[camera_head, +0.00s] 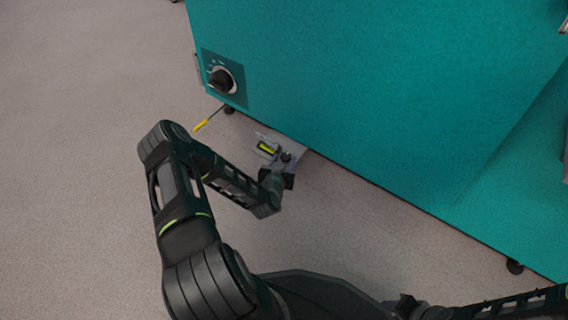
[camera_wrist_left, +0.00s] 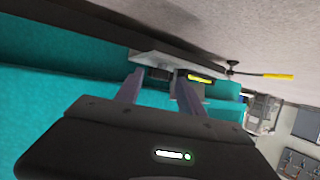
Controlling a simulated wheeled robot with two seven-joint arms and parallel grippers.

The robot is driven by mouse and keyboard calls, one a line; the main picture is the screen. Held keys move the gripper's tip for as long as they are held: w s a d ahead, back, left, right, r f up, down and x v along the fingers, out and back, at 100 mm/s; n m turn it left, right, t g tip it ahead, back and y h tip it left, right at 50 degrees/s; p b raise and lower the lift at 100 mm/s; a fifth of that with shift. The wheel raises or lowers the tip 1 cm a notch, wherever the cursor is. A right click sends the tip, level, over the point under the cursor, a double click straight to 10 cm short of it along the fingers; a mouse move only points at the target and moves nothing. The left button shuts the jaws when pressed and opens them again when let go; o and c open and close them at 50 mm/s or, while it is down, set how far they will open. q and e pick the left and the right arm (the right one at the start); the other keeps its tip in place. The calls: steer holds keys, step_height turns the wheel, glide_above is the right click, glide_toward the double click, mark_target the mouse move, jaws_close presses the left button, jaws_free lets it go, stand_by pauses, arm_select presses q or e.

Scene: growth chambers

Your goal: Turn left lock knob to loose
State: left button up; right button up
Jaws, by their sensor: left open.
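A black knob (camera_head: 221,80) on a dark dial plate sits at the left end of the teal cabinet front; its markings are too small to read. A grey bracket plate with a yellow-green level vial (camera_head: 267,148) sticks out low at the cabinet's bottom edge. My left gripper (camera_head: 281,165) is at this bracket, with a small dark part by its tips. In the left wrist view my left gripper (camera_wrist_left: 160,92) is open, its two fingers apart in front of the plate (camera_wrist_left: 150,59). I cannot tell whether they touch it. The vial (camera_wrist_left: 200,79) shows by the right finger.
The teal cabinet (camera_head: 370,90) fills the upper right. A yellow-handled rod (camera_head: 201,125) sticks out near a dark foot (camera_head: 229,110) under its left corner. Speckled floor (camera_head: 80,90) is open to the left. My right arm shows at the bottom right.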

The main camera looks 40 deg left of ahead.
arm_select(q)
steer(key=shift+w+a+f, duration=0.15)
steer(key=shift+w, duration=0.15)
steer(key=shift+c, duration=0.6)
jaws_close()
